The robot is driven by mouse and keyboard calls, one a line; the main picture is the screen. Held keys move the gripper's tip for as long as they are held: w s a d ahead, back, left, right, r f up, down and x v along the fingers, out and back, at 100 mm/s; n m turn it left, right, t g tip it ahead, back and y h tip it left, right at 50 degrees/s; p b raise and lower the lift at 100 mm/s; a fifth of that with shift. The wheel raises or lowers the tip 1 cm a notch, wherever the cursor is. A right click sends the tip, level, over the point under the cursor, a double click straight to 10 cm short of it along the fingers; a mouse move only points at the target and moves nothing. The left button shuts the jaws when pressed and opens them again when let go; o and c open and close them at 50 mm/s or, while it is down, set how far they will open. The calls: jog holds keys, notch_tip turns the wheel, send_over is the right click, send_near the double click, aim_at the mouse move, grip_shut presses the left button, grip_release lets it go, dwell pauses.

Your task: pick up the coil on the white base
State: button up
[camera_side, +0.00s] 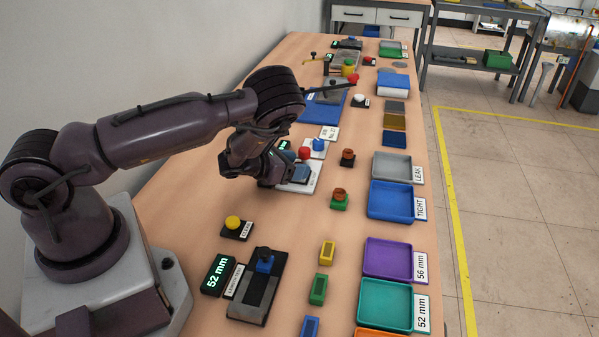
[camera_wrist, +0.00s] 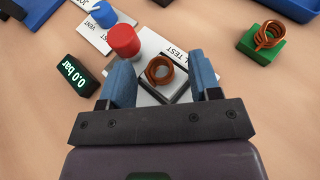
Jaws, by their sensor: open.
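A copper coil (camera_wrist: 160,71) lies on a square pad on the white base (camera_wrist: 148,40), whose label partly reads "TEST". In the wrist view my gripper (camera_wrist: 160,66) is open, with one blue-grey finger on each side of the coil. I cannot tell whether the fingers touch it or how high they are above the base. In the side view my gripper (camera_side: 283,173) is low over the white base (camera_side: 312,178) and hides this coil.
A red button (camera_wrist: 123,40), a blue button (camera_wrist: 103,14) and a "0.0 bar" display (camera_wrist: 75,74) stand close on the left. Another copper coil (camera_wrist: 268,35) sits on a green block (camera_wrist: 260,54) to the right. Trays, including a blue one (camera_side: 391,201), line the table's right edge.

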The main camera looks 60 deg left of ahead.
grip_shut()
